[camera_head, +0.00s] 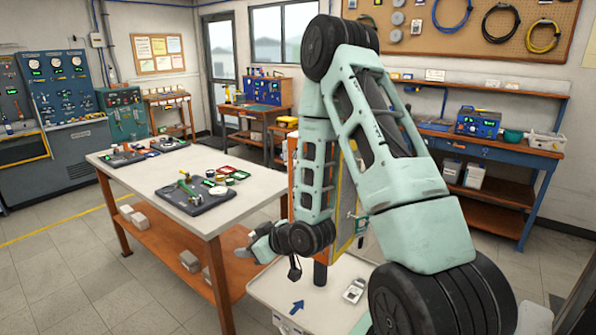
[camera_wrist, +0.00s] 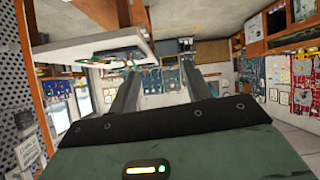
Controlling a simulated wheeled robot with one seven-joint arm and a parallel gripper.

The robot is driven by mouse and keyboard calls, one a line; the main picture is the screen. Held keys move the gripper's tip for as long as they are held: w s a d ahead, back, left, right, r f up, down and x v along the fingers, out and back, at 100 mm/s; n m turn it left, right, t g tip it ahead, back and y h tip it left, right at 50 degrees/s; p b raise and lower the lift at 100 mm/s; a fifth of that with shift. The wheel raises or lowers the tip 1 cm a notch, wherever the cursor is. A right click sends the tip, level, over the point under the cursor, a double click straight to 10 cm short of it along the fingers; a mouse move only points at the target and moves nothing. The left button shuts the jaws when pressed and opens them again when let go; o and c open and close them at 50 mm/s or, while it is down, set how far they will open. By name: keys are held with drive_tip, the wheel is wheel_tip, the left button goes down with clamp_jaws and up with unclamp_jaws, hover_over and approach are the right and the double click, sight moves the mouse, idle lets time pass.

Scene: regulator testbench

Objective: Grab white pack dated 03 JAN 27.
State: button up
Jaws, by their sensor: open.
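I cannot make out a date on any pack. Pale block-like packs lie on the orange lower shelf of the white-topped table, one pair at the left (camera_head: 132,216) and others nearer (camera_head: 189,261). Two white box-shaped items (camera_head: 474,176) stand on the lower shelf of the blue bench at the right. My gripper (camera_head: 247,250) hangs beside the table's near right corner, above the edge of a pale tray top. In the wrist view, its two dark fingers (camera_wrist: 160,82) are apart with nothing between them. That view is turned over, with the table at upper left.
The pale tray top (camera_head: 275,288) carries a blue arrow and a small grey-white item (camera_head: 354,290). The floor left of the table is clear.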

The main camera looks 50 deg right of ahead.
drive_tip(key=s+d+r+m+t+h+p, duration=0.25)
drive_tip(key=s+d+r+h, duration=0.2)
drive_tip(key=d, duration=0.35)
drive_tip(key=s+d+r+m+t+h+p, duration=0.2)
drive_tip(key=s+d+r+m+h+p, duration=0.15)
drive_tip(key=s+d, duration=0.35)
drive_tip(key=b, duration=1.1)
approach(292, 174)
drive_tip(key=f, duration=0.2)
drive_tip(key=s+d+f, duration=0.1)
drive_tip(key=shift+d+f+t, duration=0.1)
drive_tip(key=shift+f+t, duration=0.15)
drive_tip(key=shift+f, duration=0.05)
drive_tip(key=b, duration=0.4)
drive_tip(key=shift+w+m+b, duration=0.2)
drive_tip(key=shift+m+b, duration=0.1)
drive_tip(key=shift+b, duration=0.1)
drive_tip(key=shift+p+x, duration=1.3)
drive_tip(key=shift+x, duration=3.75)
clamp_jaws()
